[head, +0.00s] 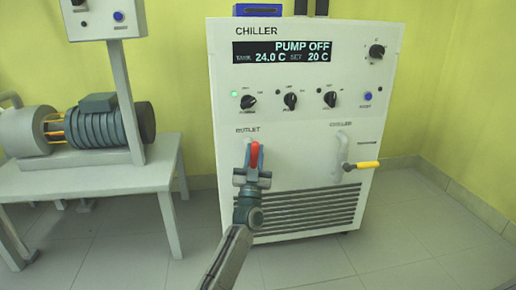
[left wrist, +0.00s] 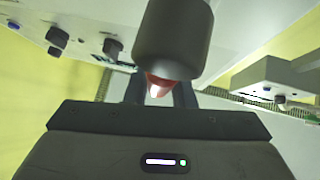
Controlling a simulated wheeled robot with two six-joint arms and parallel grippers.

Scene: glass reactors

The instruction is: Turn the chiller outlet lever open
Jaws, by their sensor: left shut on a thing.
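The white chiller (head: 290,110) stands in the middle of the head view, its display reading PUMP OFF, 24.0 C and SET 20 C. The red outlet lever (head: 255,152) is below the OUTLET label at the lower left of its front. My left gripper (head: 252,165) is at this lever and shut on it. In the left wrist view the red lever (left wrist: 157,87) shows between the dark fingers, partly hidden by a dark rounded part in front. The lever's exact angle is hard to tell. My right gripper is in neither view.
A yellow lever (head: 362,165) sits on a second pipe at the chiller's right. Black knobs (head: 290,101) line the panel above. A grey bench (head: 90,180) with a motor (head: 95,125) stands at the left. The tiled floor right of the chiller is clear.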

